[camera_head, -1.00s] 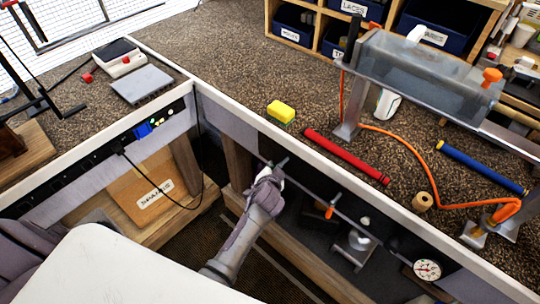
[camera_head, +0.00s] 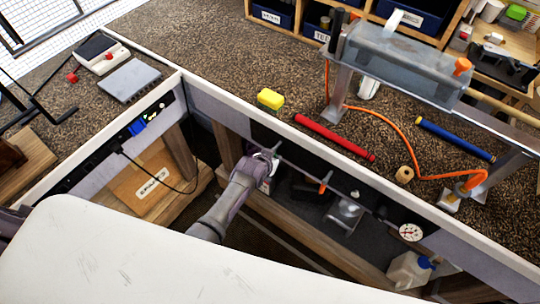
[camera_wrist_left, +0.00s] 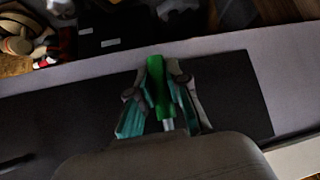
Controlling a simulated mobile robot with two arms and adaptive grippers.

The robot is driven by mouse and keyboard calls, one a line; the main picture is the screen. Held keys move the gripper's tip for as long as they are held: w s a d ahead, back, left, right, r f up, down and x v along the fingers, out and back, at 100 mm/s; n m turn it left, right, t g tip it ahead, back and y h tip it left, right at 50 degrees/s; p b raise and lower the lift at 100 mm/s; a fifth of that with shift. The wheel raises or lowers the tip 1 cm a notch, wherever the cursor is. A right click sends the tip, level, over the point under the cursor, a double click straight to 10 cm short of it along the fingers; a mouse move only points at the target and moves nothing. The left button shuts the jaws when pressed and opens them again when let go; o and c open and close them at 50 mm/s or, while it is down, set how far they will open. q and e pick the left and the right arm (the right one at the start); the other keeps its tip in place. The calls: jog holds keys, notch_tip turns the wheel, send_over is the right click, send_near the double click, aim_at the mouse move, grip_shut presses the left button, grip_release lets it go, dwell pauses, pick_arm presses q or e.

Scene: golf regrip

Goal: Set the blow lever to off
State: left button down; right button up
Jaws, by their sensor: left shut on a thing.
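A lever with a green handle (camera_wrist_left: 156,90) stands between the fingers of my left gripper (camera_wrist_left: 160,105) in the left wrist view, with a short metal stem below it. The gripper is shut on this handle, its teal pads on both sides. In the head view my left gripper (camera_head: 268,157) is at the dark panel under the bench's front edge, and only a small bit of the lever (camera_head: 277,147) shows past the fingers. I cannot read any mark for its setting. A second lever, orange (camera_head: 323,187), sits further right along the pipe. My right gripper is not in view.
A round gauge (camera_head: 410,232) and a white jug with a blue cap (camera_head: 408,270) are to the right under the bench. A white surface fills the bottom foreground.

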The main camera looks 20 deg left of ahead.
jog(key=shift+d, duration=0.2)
pick_arm(q)
jog(key=c, duration=1.1)
grip_release()
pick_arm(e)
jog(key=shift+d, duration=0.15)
pick_arm(q)
jog(key=v, duration=1.2)
jog(key=shift+f, duration=0.1)
